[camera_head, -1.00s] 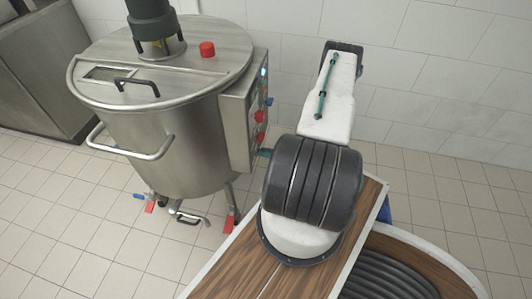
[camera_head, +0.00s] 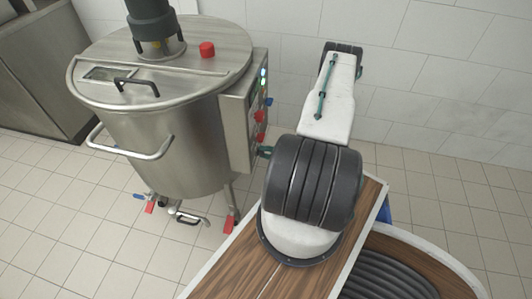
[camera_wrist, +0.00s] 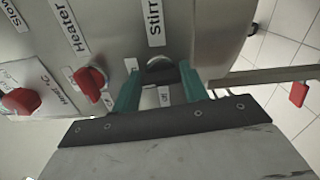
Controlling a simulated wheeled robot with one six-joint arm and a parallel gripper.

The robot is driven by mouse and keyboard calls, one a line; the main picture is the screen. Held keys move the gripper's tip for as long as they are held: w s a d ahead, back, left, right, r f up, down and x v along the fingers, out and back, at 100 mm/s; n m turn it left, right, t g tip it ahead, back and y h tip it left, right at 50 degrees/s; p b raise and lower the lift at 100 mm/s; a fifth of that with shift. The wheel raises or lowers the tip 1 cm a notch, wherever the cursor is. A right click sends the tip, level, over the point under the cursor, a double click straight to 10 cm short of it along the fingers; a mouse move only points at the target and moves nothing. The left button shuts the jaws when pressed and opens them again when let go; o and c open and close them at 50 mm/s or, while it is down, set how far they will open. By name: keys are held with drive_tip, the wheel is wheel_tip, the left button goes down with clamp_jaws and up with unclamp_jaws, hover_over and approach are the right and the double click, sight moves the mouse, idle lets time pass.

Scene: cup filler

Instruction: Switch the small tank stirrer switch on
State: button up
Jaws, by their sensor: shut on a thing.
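The small steel tank (camera_head: 175,140) stands left of my arm in the head view, with a control panel (camera_head: 236,125) on its right side. In the wrist view the black stirrer switch (camera_wrist: 160,67) sits under a label that starts with "Stirr". My gripper (camera_wrist: 160,80) has its two teal fingers on either side of this switch and is shut on it. In the head view my gripper (camera_head: 265,151) shows only as a small teal tip at the panel; the switch is hidden there. The switch's exact angle is hard to tell.
A red heater knob (camera_wrist: 91,82) and another red knob (camera_wrist: 22,100) sit left of the stirrer switch. A red button (camera_head: 207,49) is on the tank lid. A red-handled valve (camera_head: 230,224) is below the tank.

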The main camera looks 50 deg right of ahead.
drive_tip(key=shift+d+m, duration=0.1)
drive_tip(key=shift+m, duration=0.5)
drive_tip(key=o, duration=1)
drive_tip(key=shift+v, duration=3.95)
drive_tip(key=shift+s, duration=0.1)
